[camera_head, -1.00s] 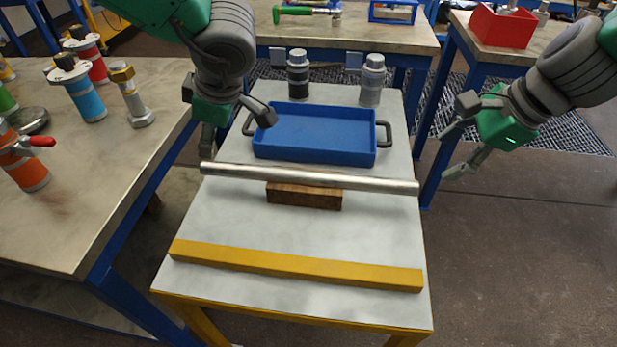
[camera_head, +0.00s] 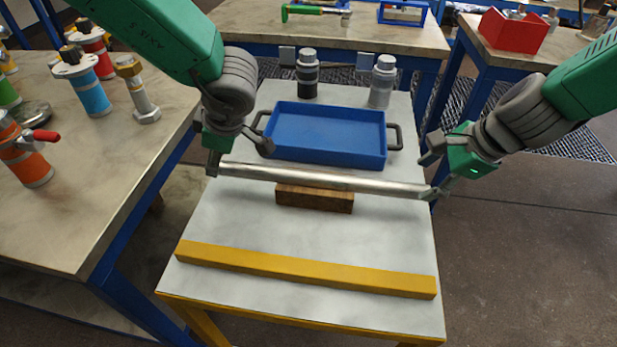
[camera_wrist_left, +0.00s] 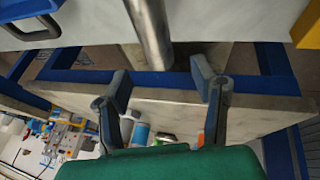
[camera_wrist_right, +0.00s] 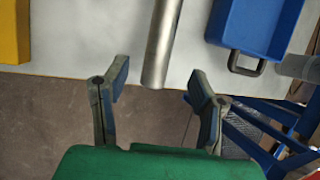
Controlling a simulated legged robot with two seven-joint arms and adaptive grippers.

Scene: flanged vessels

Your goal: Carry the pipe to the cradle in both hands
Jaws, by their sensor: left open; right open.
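The silver pipe (camera_head: 325,180) lies across a wooden block (camera_head: 314,197) on the white-topped table. My left gripper (camera_head: 240,160) is open at the pipe's left end. In the left wrist view the pipe end (camera_wrist_left: 151,45) points between the open fingers (camera_wrist_left: 160,82), just beyond their tips. My right gripper (camera_head: 432,175) is open at the pipe's right end. In the right wrist view the pipe end (camera_wrist_right: 155,70) lies between and slightly ahead of the open fingertips (camera_wrist_right: 157,82). No separate cradle can be clearly identified.
A blue tray (camera_head: 325,162) with dark handles is behind the pipe. A yellow bar (camera_head: 300,270) lies along the table's front. Two capped cylinders (camera_head: 307,75) (camera_head: 381,85) stand at the back. The left bench (camera_head: 90,180) holds coloured flanged vessels.

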